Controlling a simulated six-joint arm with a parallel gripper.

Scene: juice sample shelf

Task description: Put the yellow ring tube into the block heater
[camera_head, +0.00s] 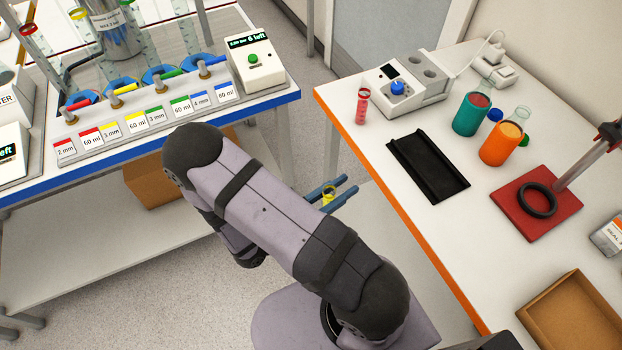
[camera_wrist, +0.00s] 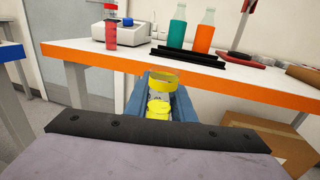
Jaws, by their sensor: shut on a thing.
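My gripper (camera_head: 333,193) is shut on the yellow ring tube (camera_head: 328,198), held in the gap between the two tables. In the wrist view the tube (camera_wrist: 158,98) shows its yellow ring between the blue fingers (camera_wrist: 160,95), in front of the orange table edge; its lower part is partly hidden. A white and grey device (camera_head: 400,98), which looks like the block heater, stands at the back of the right table. It has a dark display, a blue knob or cap and round grey wells on top. It also shows in the wrist view (camera_wrist: 135,36).
A red tube (camera_head: 361,106) stands left of the device. A black tray (camera_head: 428,165), teal bottle (camera_head: 470,117), orange bottle (camera_head: 500,145) and red stand base (camera_head: 536,204) with a black ring occupy the right table (camera_head: 398,200). A cardboard tray (camera_head: 570,315) lies in front.

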